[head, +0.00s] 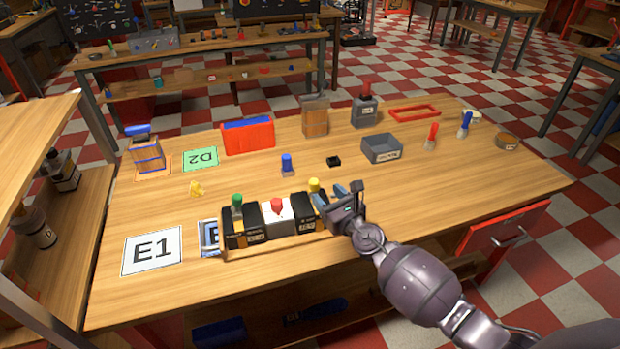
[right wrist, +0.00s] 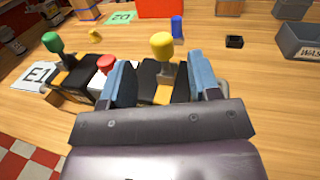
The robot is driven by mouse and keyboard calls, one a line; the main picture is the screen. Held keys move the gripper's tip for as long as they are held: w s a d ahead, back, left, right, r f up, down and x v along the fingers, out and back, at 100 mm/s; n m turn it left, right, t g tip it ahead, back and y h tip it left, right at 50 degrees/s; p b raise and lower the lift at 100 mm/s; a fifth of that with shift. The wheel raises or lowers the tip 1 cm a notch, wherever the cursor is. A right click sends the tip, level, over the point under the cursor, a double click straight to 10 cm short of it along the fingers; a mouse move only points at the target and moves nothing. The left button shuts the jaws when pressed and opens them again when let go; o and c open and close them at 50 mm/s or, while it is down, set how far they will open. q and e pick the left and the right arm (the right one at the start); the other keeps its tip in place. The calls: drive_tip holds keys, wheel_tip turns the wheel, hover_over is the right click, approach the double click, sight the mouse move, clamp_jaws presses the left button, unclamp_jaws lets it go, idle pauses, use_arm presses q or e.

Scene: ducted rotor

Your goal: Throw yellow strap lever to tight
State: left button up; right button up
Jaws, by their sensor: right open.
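The yellow-knobbed lever (head: 314,184) stands on the right-hand black block of a row of three lever units on the bench. In the right wrist view the yellow knob (right wrist: 162,45) rises upright between the blue fingers. My right gripper (head: 336,196) is open, with one finger on each side of the lever. In the right wrist view my right gripper (right wrist: 161,78) shows a gap between each finger and the knob. Whether a finger touches the stem is hard to tell. The strap itself cannot be made out. My left gripper is not in view.
Green (head: 237,200) and red (head: 276,204) levers stand left of the yellow one in the same row. A blue-topped peg (head: 287,163), a small black box (head: 333,161) and a grey bin (head: 382,149) stand behind. The bench front right is clear.

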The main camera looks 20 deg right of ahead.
sight(313, 189)
drive_tip(key=b+x, duration=0.2)
drive_tip(key=x, duration=0.7)
drive_tip(key=c, duration=0.9)
drive_tip(key=shift+f, duration=0.1)
